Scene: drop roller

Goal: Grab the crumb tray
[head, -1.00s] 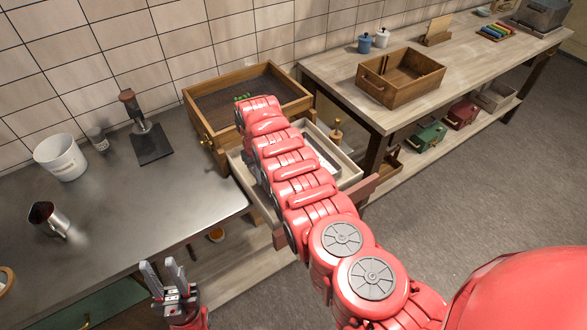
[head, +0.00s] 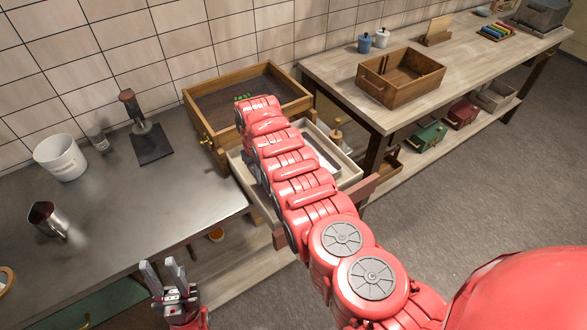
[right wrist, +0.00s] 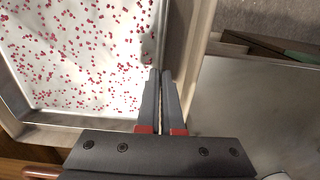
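The crumb tray (right wrist: 75,55) is a shallow metal tray with a pale floor dotted with red crumbs. It sits inside a light wooden drawer (right wrist: 197,45); in the head view a strip of the tray (head: 325,158) shows beside my right arm. My right gripper (right wrist: 161,75) has its two dark fingers close together at the tray's side wall, with a thin pale strip between them. It looks shut on that wall. In the head view this gripper is hidden behind my arm. My left gripper (head: 162,268) is open and empty in front of the metal counter.
A wooden box with a dark mesh floor (head: 215,105) stands behind the drawer. The metal counter (head: 130,215) on the left carries a tamper stand (head: 150,143), a white bucket (head: 60,157) and a metal jug (head: 48,220). A workbench with a wooden box (head: 400,77) is right. Open floor lies in front.

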